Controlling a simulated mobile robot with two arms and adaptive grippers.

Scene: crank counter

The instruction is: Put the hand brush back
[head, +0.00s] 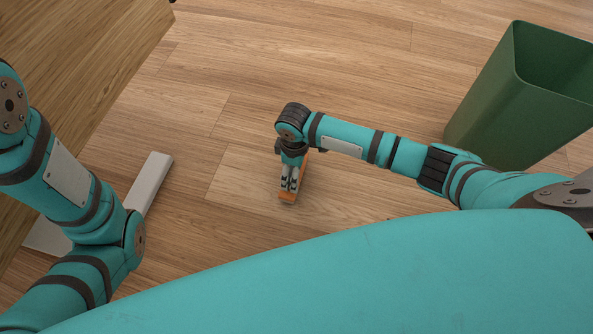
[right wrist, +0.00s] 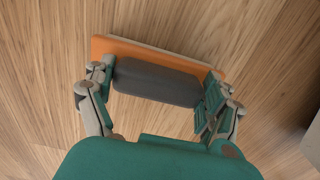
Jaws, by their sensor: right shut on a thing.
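The hand brush has an orange body with a dark grey block on it and a pale lower edge. In the head view the brush (head: 287,196) is mostly covered by my right gripper (head: 289,186), which points down over the floor. In the right wrist view the brush (right wrist: 155,82) lies across the picture between the two fingers of my right gripper (right wrist: 160,80). The fingers are shut on the ends of the dark grey block. Whether the brush touches the floor is hard to tell. My left arm shows at the left of the head view; its gripper is out of view.
A green open bin (head: 490,110) stands at the right. A wooden counter or cabinet (head: 70,60) is at the upper left. A light grey bar-like thing (head: 153,180) lies on the floor, partly behind my left arm. The wooden floor (head: 230,100) around the brush is clear.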

